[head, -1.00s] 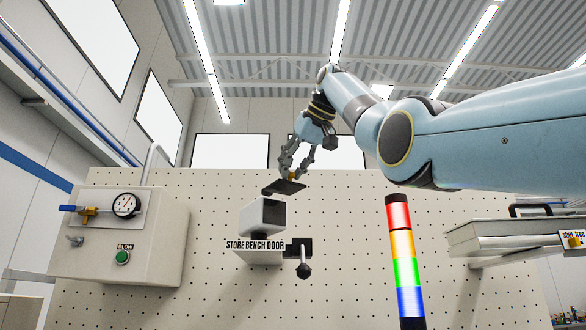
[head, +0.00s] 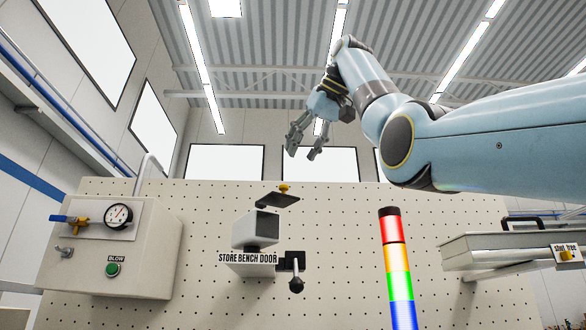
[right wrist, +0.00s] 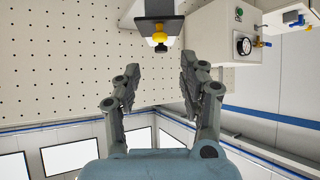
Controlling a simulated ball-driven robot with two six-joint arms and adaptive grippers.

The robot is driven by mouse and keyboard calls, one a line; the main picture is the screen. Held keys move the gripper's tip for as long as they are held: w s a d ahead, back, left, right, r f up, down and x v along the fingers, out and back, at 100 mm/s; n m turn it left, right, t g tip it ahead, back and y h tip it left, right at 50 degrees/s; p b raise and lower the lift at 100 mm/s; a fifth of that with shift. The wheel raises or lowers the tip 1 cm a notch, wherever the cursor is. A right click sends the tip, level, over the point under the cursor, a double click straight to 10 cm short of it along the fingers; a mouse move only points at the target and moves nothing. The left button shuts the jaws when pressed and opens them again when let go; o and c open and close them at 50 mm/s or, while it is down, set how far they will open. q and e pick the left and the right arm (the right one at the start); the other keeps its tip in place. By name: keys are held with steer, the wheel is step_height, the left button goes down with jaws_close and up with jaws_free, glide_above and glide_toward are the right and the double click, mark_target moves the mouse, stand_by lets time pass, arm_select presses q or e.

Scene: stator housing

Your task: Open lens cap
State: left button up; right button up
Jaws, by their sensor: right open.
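The lens cap (head: 278,200) is a dark flat plate with a yellow knob (head: 284,188) on its upper side. It stands tilted up above the front of a white box-shaped camera (head: 248,229), whose dark front face shows below it. My right gripper (head: 302,153) is open and empty, above and slightly right of the knob, apart from it. In the right wrist view the yellow knob (right wrist: 159,37) shows beyond the gap between the open fingers (right wrist: 160,66). My left gripper is not in view.
A label reading STORE BENCH DOOR (head: 247,258) and a dark lever (head: 296,284) sit below the camera on the pegboard (head: 350,240). A panel with a gauge and green button (head: 113,270) is at left. A lit colour tower (head: 398,265) stands at right.

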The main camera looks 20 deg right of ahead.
steer(key=v, duration=0.3)
stand_by(0.5)
